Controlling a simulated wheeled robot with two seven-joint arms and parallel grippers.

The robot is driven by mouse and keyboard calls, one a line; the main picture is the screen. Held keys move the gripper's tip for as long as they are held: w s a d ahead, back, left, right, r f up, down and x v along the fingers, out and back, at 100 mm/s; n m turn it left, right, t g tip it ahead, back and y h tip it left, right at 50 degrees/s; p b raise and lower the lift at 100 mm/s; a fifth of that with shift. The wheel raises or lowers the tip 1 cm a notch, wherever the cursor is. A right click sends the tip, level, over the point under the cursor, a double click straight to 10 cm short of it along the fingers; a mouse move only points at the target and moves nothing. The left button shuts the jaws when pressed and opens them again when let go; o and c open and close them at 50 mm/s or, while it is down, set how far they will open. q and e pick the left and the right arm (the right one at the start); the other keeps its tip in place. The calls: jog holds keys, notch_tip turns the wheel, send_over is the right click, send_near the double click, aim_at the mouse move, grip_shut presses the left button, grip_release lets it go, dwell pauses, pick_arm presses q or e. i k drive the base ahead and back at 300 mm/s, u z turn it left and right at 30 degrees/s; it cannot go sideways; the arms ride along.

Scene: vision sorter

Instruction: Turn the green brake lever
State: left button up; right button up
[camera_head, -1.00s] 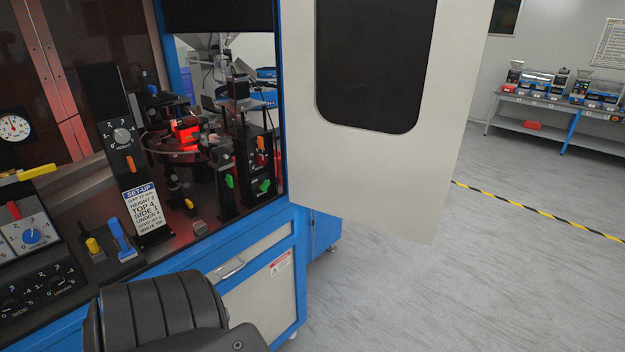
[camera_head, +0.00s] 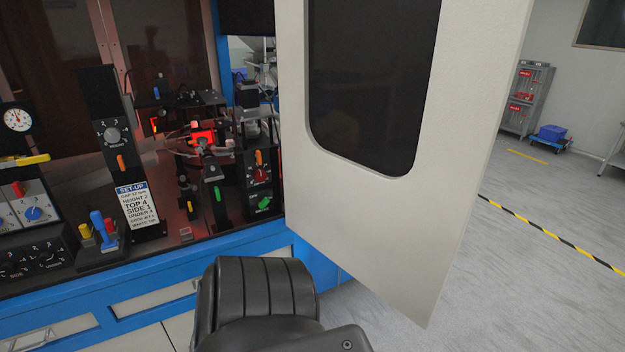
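Two green parts show inside the machine. A small upright green lever (camera_head: 217,193) sits on a dark post left of centre. A larger slanted green handle (camera_head: 265,203) sits low on a black panel further right, below an orange lever (camera_head: 259,157) and a red knob (camera_head: 261,174). I cannot tell from their look which one is the brake lever. Neither gripper is in view. Only a black link of my own arm shows at the bottom, in front of the machine and apart from both green parts.
The open cabinet door (camera_head: 455,120) stands just right of the green parts. The blue machine frame (camera_head: 170,258) runs along the front. A set-up card (camera_head: 136,206), a blue lever (camera_head: 101,226) and a yellow lever (camera_head: 25,161) are at the left.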

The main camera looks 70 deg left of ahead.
aim_at(266, 201)
jog(key=i, duration=2.45)
jog(key=u, duration=4.15)
jog(key=i, duration=1)
